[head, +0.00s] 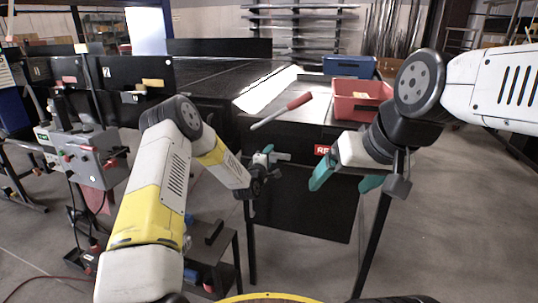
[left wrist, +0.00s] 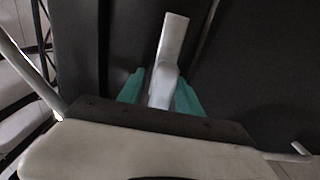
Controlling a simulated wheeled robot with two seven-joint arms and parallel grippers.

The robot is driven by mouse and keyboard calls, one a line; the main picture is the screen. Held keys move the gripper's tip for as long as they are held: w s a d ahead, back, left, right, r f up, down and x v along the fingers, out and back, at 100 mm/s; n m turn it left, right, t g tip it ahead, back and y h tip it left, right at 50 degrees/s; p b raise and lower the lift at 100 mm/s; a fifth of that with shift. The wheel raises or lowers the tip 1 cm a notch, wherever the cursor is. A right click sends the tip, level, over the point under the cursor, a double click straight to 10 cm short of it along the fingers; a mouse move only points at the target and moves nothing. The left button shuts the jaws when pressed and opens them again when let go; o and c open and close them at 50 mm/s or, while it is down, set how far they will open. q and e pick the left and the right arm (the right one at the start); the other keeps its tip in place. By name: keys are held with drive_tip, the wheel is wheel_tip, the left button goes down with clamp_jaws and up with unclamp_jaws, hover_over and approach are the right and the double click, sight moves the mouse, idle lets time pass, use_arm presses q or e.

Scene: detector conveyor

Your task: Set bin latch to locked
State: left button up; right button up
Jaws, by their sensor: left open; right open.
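The bin latch has a light grey handle (left wrist: 173,40), seen in the left wrist view against a dark panel. In the head view a small grey piece of it (head: 282,156) shows at the upper front of the black bin panel (head: 305,205). My left gripper (left wrist: 160,92) is open, with its teal fingers on either side of the handle's lower part. I cannot tell whether they touch it. In the head view my left gripper (head: 264,158) partly hides the latch. My right gripper (head: 345,180) is open and empty, in front of the panel's right side.
A red tray (head: 348,112) and a blue box (head: 349,66) stand on the table above the panel. A red-handled wand (head: 298,102) lies to their left. A red label (head: 322,150) is near my right gripper. A grey control box (head: 95,158) stands at the left. Open floor lies at the right.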

use_arm(q)
drive_tip(key=shift+c, duration=0.4)
clamp_jaws()
idle(0.9)
